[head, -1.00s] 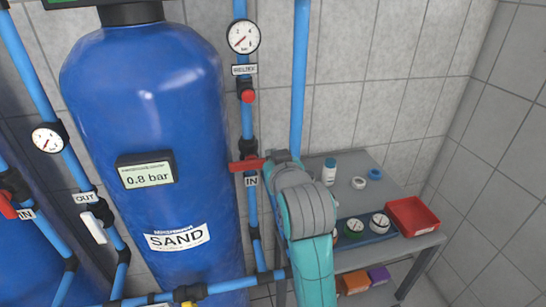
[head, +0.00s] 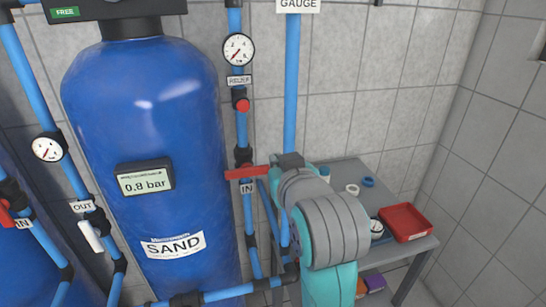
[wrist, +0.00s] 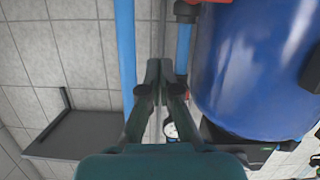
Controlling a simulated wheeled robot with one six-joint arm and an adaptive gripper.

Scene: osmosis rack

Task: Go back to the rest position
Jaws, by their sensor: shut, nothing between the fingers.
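My gripper (wrist: 160,72) is shut and empty in the wrist view, its two dark fingers together. It is in front of the tiled wall, between a blue pipe (wrist: 126,60) and the blue tank (wrist: 255,70). In the head view my teal and grey arm rises at the lower middle, in front of the table, and the fingers cannot be made out there.
The blue sand tank (head: 145,110) stands left of my arm. A red-handled valve (head: 246,173) on the pipe is close to the arm. The grey table (head: 345,170) behind it holds a red tray (head: 405,222) and small items. Open wall lies above the table.

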